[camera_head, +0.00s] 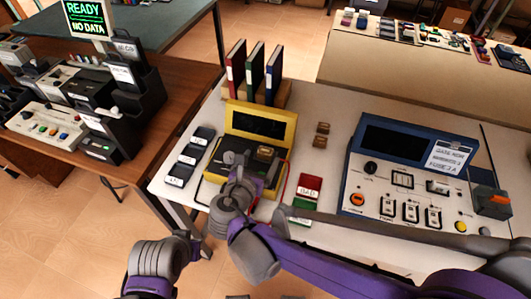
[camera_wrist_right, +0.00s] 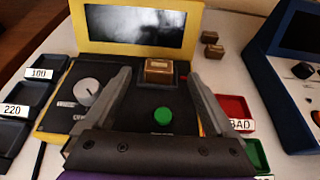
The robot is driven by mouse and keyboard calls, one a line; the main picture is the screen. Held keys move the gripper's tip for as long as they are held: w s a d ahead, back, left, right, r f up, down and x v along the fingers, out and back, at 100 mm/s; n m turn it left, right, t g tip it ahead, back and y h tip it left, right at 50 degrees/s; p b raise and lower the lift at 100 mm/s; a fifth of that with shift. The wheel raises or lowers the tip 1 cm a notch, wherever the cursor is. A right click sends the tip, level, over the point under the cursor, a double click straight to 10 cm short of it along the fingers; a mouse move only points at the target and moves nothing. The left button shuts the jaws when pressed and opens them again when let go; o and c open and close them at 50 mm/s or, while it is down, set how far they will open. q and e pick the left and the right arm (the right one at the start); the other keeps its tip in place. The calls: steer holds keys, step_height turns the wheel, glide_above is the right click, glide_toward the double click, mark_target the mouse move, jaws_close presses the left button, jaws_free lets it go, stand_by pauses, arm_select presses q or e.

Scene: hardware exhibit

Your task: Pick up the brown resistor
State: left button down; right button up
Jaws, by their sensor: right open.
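A brown resistor block (camera_head: 265,152) sits on the dark top of the yellow-framed tester (camera_head: 288,122). In the wrist view the resistor (camera_wrist_right: 159,70) shows between my two spread fingertips, near the tester's screen. My right gripper (camera_head: 256,162) is open and over the tester; I cannot tell whether its fingers touch the resistor. Two more brown blocks (camera_head: 323,127) lie on the white table right of the tester; they also show in the wrist view (camera_wrist_right: 211,44).
Labelled dark trays (camera_head: 190,157) stand left of the tester. A red BAD tray (camera_head: 309,187) and a green tray (camera_head: 301,208) lie to its right. A blue console (camera_head: 378,165) stands farther right. Red, green and blue binders (camera_head: 254,72) stand behind.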

mark_target(265, 153)
steer(key=x, duration=0.4)
steer(key=shift+s+f, duration=0.1)
steer(key=shift+f, duration=0.1)
jaws_close()
steer(key=shift+r, duration=0.1)
